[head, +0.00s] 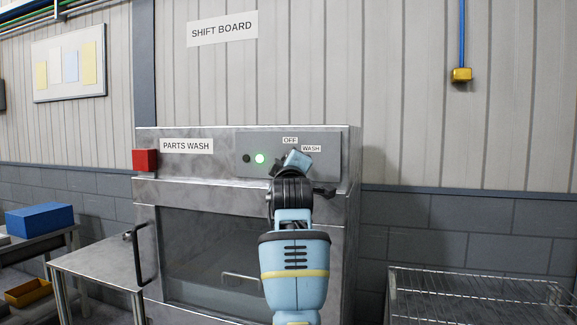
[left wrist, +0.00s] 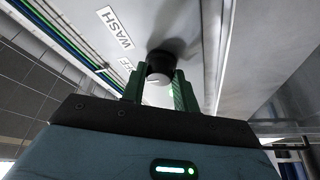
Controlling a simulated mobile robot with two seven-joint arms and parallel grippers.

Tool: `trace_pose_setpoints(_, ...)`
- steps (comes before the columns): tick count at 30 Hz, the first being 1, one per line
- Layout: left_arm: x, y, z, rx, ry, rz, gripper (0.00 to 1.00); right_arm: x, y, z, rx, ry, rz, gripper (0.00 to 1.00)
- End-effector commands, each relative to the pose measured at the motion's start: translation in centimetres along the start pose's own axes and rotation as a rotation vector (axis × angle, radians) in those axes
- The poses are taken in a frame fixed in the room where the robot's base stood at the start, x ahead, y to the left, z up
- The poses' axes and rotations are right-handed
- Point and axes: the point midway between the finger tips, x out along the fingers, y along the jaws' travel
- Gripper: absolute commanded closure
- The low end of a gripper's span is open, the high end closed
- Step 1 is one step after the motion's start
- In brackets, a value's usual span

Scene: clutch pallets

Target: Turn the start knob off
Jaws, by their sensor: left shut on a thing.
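The parts washer (head: 200,196) has a control panel (head: 327,150) with labels OFF (head: 290,140) and WASH (head: 311,149). A green light (head: 259,159) is lit on the panel beside a dark one (head: 247,158). The start knob is hidden behind my left arm in the head view. In the left wrist view the round dark knob (left wrist: 158,66), with a pale mark on its face, sits between the green fingers of my left gripper (left wrist: 159,90). The gripper is shut on it. The WASH label (left wrist: 115,27) shows beside it; the OFF label is partly hidden. My right gripper is out of view.
A red box (head: 145,160) sticks out at the washer's left edge. The washer door has a black handle (head: 140,255). A metal table (head: 95,265) stands left, a wire rack (head: 470,283) right.

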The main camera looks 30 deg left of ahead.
Motion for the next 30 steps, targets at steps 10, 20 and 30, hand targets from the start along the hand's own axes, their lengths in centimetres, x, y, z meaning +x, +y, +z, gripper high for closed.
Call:
trace_pose_setpoints(10, 0.02, -0.09, 0.06, -0.032, -0.001, -0.016, 0.93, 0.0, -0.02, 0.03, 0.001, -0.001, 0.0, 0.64)
trace_pose_setpoints(20, 0.02, -0.07, 0.02, -0.032, 0.0, -0.015, 0.6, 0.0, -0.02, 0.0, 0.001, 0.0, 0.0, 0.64)
trace_pose_setpoints(30, 0.01, 0.01, -0.04, -0.032, 0.001, -0.013, 0.49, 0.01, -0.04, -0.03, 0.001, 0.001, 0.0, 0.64)
